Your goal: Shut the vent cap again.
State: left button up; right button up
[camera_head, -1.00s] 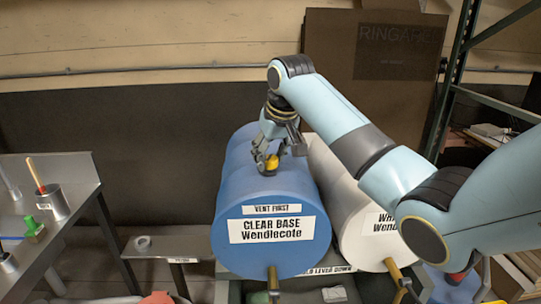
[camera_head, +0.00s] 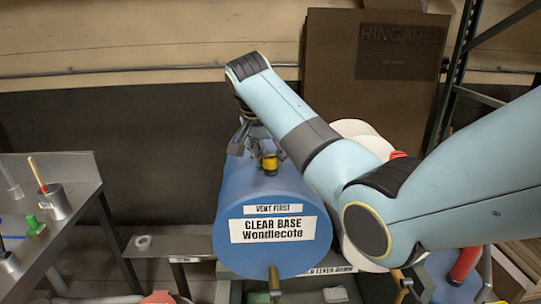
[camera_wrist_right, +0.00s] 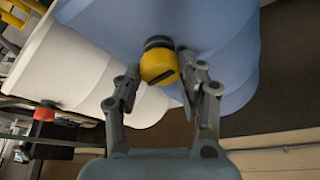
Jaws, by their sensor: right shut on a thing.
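The yellow vent cap (camera_head: 270,161) with a black part sits on top of the blue drum (camera_head: 262,192) labelled "CLEAR BASE Wendlecote". In the right wrist view the vent cap (camera_wrist_right: 158,66) lies between the finger ends, beside the blue drum wall. My right gripper (camera_head: 257,152) reaches over the drum from behind the cap and is shut on it; the fingers are spread by its width. The wrist view shows the same gripper (camera_wrist_right: 158,85). The contact faces are partly hidden. My left gripper is not in view.
A white drum (camera_head: 362,134) stands right of the blue one, mostly hidden by my right arm; its red cap (camera_head: 398,155) shows past the arm. A metal bench (camera_head: 75,173) with a pot and a green item stands left. A brass tap (camera_head: 274,278) projects below the blue drum.

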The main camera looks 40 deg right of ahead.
jog(key=shift+m+g, duration=0.5)
jog(key=shift+m, duration=0.8)
jog(key=o, duration=1.1)
jog(key=shift+a+r, duration=0.1)
jog(key=v, duration=0.7)
jog(key=shift+w+a+r, duration=0.1)
jog(key=shift+a, duration=0.05)
